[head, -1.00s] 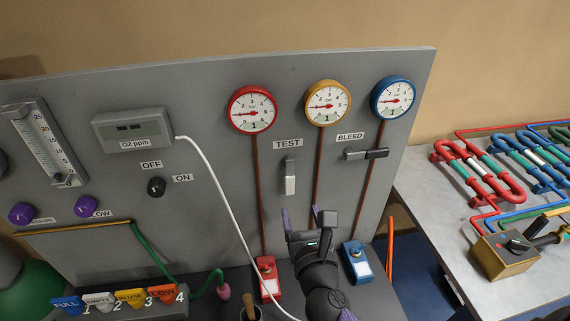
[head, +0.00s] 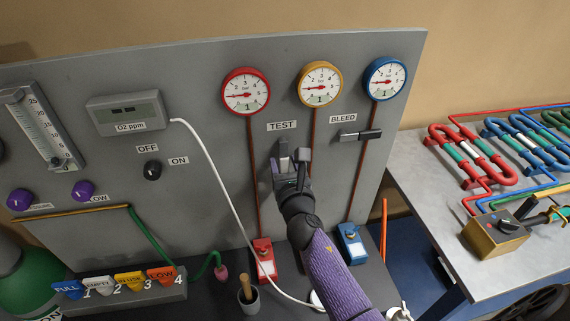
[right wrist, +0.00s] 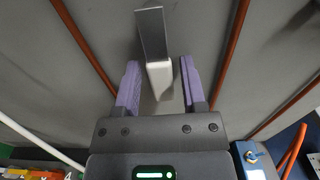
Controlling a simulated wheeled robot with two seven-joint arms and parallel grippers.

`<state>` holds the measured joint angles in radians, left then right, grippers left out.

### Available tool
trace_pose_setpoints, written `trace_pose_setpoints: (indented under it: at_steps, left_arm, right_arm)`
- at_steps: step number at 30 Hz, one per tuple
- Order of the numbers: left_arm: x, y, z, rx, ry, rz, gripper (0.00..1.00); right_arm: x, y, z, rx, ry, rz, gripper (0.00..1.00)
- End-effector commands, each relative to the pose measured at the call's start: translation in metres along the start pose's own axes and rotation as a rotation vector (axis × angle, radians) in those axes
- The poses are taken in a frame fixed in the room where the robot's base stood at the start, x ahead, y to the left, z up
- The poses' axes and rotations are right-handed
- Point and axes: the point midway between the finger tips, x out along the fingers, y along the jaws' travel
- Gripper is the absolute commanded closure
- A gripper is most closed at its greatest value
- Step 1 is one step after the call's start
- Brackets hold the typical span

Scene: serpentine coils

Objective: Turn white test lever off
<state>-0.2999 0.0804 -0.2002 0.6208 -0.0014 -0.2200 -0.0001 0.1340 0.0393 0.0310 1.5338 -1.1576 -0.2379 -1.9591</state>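The white test lever (head: 284,158) hangs on the grey panel under the TEST label (head: 282,125), its handle pointing down. My right gripper (head: 289,165) is at the lever, its fingers reaching up the panel and partly hiding the handle in the head view. In the right wrist view, the lever's white handle (right wrist: 160,75) lies between the two purple fingers of my right gripper (right wrist: 161,88), with a gap on both sides. The fingers are open. My left gripper is not in view.
The bleed lever (head: 360,135) points sideways to the right of my gripper. Red (head: 264,260) and blue (head: 351,243) boxes stand below on the bench. A white cable (head: 215,170) runs down at the left. Gauges sit above.

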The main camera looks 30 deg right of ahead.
Motion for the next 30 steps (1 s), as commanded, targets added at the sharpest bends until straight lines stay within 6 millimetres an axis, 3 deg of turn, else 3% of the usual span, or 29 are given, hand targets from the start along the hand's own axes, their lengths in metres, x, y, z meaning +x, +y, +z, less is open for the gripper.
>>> trace_pose_setpoints:
  at_steps: [1, 7, 30]
  left_arm:
    - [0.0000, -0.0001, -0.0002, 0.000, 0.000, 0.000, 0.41]
    - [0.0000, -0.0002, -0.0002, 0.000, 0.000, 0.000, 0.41]
    - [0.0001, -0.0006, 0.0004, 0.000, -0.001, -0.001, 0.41]
  right_arm:
    - [-0.0001, 0.0000, -0.0001, 0.000, 0.000, 0.000, 0.60]
    - [-0.0002, 0.0000, -0.0001, 0.000, 0.000, 0.000, 1.00]
    - [-0.0004, 0.0000, -0.0003, 0.000, 0.001, 0.000, 1.00]
